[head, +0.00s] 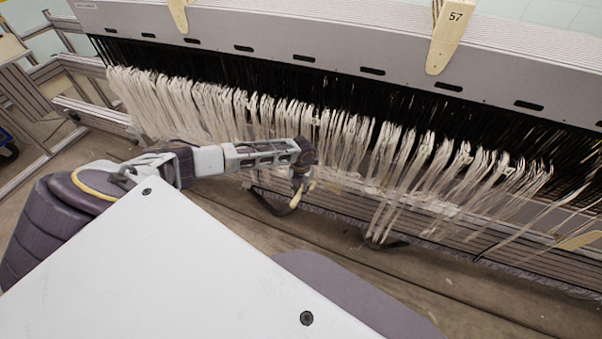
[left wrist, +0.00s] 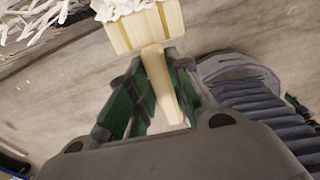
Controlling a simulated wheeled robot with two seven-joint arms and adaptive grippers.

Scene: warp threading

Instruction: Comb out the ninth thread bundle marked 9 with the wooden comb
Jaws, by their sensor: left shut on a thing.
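My left gripper (head: 303,170) is shut on the handle of a wooden comb, in front of the hanging threads. In the left wrist view the gripper (left wrist: 154,88) has its green-padded fingers on either side of the pale comb (left wrist: 158,70). The comb's wide head points away from the gripper, and white thread (left wrist: 122,8) shows at its far edge. In the head view only a small pale bit of the comb (head: 297,196) shows below the fingers. White thread bundles (head: 400,160) hang in a long row from the loom. I cannot read a 9 on any bundle. My right gripper is out of view.
The loom's grey beam (head: 330,55) runs across the back, with a wooden tag marked 57 (head: 446,36) and another wooden piece (head: 179,14) on it. Dark curved pieces (head: 382,243) lie below the threads. An aluminium frame (head: 40,100) stands at left. The floor in front is clear.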

